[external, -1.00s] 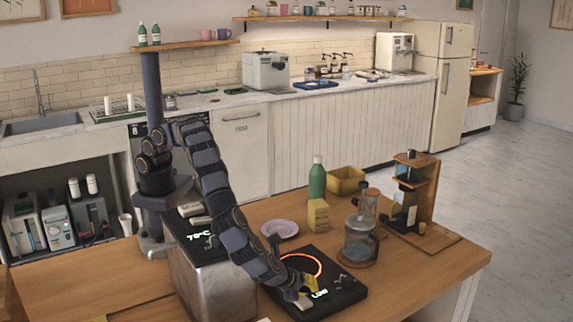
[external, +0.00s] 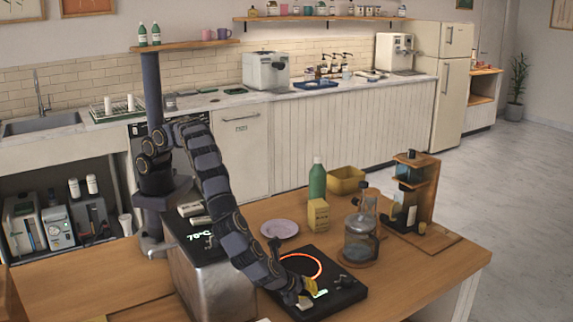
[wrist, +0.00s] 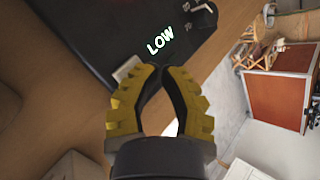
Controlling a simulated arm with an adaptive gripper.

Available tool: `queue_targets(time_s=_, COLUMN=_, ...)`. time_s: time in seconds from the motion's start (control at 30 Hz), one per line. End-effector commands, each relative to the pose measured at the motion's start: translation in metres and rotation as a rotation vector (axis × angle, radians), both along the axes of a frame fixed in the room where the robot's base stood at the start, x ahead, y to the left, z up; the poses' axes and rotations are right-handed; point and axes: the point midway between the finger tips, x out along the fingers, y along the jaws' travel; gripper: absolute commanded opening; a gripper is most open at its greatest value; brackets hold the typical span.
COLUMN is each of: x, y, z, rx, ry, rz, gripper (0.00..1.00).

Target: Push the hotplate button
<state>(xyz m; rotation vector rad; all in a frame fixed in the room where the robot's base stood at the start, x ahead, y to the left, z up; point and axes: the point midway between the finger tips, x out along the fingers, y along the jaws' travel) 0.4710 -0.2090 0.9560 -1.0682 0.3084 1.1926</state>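The hotplate (external: 343,284) is a flat black slab on the wooden table, with a glowing orange ring (external: 316,262) and a lit green display. The display reads LOW in the wrist view (wrist: 160,40). A pale rectangular button (wrist: 127,68) sits on its near edge and also shows in the external view (external: 304,302). My gripper (external: 310,286) is over the front of the hotplate, beside the display. In the wrist view its yellow fingertips (wrist: 159,69) meet with nothing between them. The left fingertip is close to the button and partly covers it; contact cannot be told.
A glass carafe (external: 359,240) stands just right of the hotplate. A yellow box (external: 318,215), green bottle (external: 317,180) and pink plate (external: 279,229) are behind it. The table's right front is clear.

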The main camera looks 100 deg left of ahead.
Motion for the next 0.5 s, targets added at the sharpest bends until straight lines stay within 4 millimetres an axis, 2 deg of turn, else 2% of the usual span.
queue_targets(time_s=0.5, x=0.0001, y=0.0001, z=-0.0063, rx=0.0, ry=0.0, rz=0.0, gripper=0.0)
